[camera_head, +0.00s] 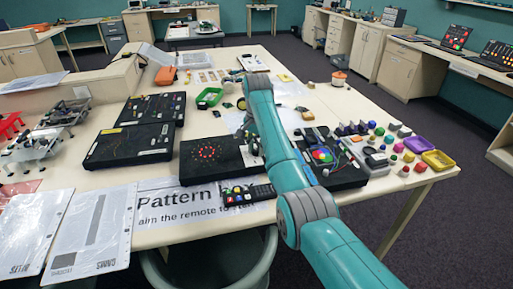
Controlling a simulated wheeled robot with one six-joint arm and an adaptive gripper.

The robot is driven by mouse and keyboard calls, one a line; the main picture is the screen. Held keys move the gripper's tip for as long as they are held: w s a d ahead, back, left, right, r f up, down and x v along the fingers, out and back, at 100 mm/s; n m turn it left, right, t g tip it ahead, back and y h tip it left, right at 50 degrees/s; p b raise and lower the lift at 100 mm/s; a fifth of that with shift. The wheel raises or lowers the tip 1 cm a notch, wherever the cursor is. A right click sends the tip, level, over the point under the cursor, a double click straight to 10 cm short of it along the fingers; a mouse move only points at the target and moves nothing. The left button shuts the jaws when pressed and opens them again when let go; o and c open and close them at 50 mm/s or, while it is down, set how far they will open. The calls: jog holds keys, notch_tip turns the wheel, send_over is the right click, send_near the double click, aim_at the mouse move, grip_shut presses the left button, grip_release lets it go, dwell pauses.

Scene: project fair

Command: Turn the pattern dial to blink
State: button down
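A black board with a ring of lit red lights (207,152) lies near the front middle of the table. A sheet with the large word "Pattern" (172,197) lies in front of it. At the board's right end, beside my teal arm, are small pale parts that may include the dial; its setting is too small to read. My gripper (248,138) seems to be at this right end, largely hidden by my arm. I cannot tell whether it touches anything or how its fingers stand.
A remote with coloured buttons (249,194) lies just in front of the board. Another black board (131,145) lies to its left, and one with a coloured disc (325,160) to its right. A green tray (209,98) stands behind. Small coloured pieces crowd the right side.

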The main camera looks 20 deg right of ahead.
jog(key=shift+n, duration=0.3)
jog(key=n, duration=0.3)
jog(key=shift+n, duration=0.4)
jog(key=n, duration=0.4)
jog(key=shift+n, duration=0.3)
dwell(0.3)
jog(key=c, duration=0.8)
grip_release()
jog(key=shift+c, duration=0.2)
